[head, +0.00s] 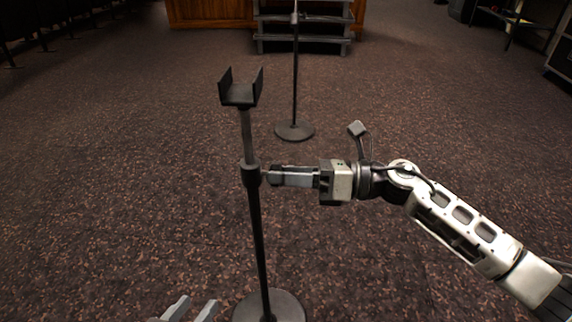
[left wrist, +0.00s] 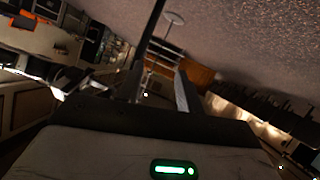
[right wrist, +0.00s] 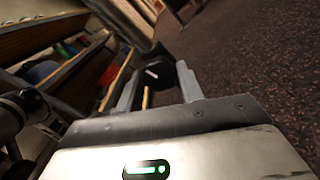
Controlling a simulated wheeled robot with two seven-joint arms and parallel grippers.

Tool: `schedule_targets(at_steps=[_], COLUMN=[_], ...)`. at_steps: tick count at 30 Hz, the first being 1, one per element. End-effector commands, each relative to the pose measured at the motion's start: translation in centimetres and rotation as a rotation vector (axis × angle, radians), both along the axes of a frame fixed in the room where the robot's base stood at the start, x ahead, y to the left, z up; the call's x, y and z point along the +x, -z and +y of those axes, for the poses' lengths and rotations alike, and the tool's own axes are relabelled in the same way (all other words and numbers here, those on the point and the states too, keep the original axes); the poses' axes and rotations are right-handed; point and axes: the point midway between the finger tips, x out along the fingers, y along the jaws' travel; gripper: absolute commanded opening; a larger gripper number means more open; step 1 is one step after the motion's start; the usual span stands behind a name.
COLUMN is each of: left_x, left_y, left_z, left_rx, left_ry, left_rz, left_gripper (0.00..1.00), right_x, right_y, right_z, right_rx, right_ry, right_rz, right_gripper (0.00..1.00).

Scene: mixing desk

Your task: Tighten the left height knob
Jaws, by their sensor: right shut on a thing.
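A black stand (head: 257,235) with a U-shaped cradle (head: 240,94) on top stands upright in the middle of the head view. Its dark collar (head: 251,174) sits at mid-height, where the thinner upper tube enters. My right gripper (head: 276,176) reaches in level from the right and is shut on the height knob at the collar's right side. The fingers mostly hide the knob. In the right wrist view a dark rounded part (right wrist: 157,72) shows between the fingers. My left gripper (head: 190,309) is open and empty at the bottom edge, left of the stand's base.
The stand's round base (head: 287,307) rests on brown speckled carpet. A second stand (head: 295,75) with a round base is farther back, before grey steps (head: 302,38) and a wooden cabinet (head: 210,13). The carpet left of the stand is clear.

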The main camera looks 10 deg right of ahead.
Motion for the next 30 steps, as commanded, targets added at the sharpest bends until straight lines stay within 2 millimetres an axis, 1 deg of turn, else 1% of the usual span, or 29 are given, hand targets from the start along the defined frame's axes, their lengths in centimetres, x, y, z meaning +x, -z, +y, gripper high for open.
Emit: schedule_targets(at_steps=[3,9,18,25,26,27,28,30], left_x=[0.3,0.9,0.7,0.7,0.7,0.7,0.7,0.7], left_y=[0.0,0.1,1.0,1.0,0.9,0.9,0.8,0.7], left_z=[0.2,0.6,0.6,0.6,0.5,0.5,0.5,0.5], left_rx=[0.01,0.019,0.029,0.028,0.028,0.027,0.026,0.025], left_ry=[-0.009,-0.023,-0.02,-0.019,-0.019,-0.019,-0.019,-0.019], left_rz=[0.02,0.037,0.063,0.062,0.062,0.061,0.06,0.057], left_gripper=[0.36,0.36,0.36,0.36,0.36,0.36,0.36,0.36], right_x=[0.0,0.0,0.0,0.0,0.0,0.0,0.0,0.0], right_y=[-0.2,-0.1,0.1,0.1,0.1,0.1,0.1,0.1], right_z=[0.0,0.0,0.0,0.0,0.0,0.0,0.0,0.0], right_rx=[0.017,0.039,0.048,0.048,0.048,0.048,0.048,0.048], right_ry=[0.0,0.0,0.0,0.0,0.0,0.0,0.0,0.0], right_rz=[0.061,0.126,0.152,0.153,0.153,0.153,0.153,0.152], right_gripper=[0.14,0.14,0.14,0.14,0.4,0.51,0.59,0.59])
